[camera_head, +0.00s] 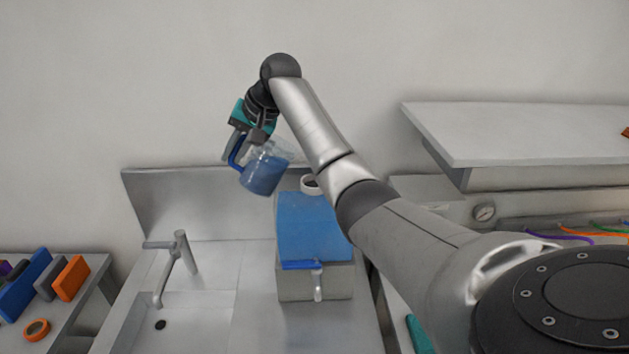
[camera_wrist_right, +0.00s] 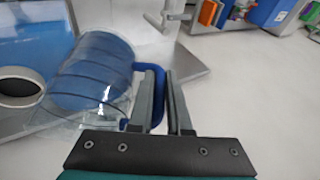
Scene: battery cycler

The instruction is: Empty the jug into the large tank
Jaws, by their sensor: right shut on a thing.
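The jug (camera_head: 264,172) is clear with blue liquid inside and a blue handle. My right gripper (camera_head: 244,146) is shut on the handle and holds the jug in the air, tilted, up and left of the large tank's opening. In the right wrist view the jug (camera_wrist_right: 92,72) is beside the fingers (camera_wrist_right: 160,82), with the handle between them. The large tank (camera_head: 312,228) is a blue-filled box with a white-rimmed round opening (camera_head: 310,184) on top and a blue-handled tap in front. The opening also shows in the wrist view (camera_wrist_right: 20,88). My left gripper is not in view.
A sink (camera_head: 185,318) with a grey faucet (camera_head: 176,262) lies left of the tank. A shelf (camera_head: 520,130) juts out at right. A side table at left holds coloured blocks (camera_head: 70,278) and an orange ring (camera_head: 37,329). A gauge (camera_head: 485,212) and cables are at right.

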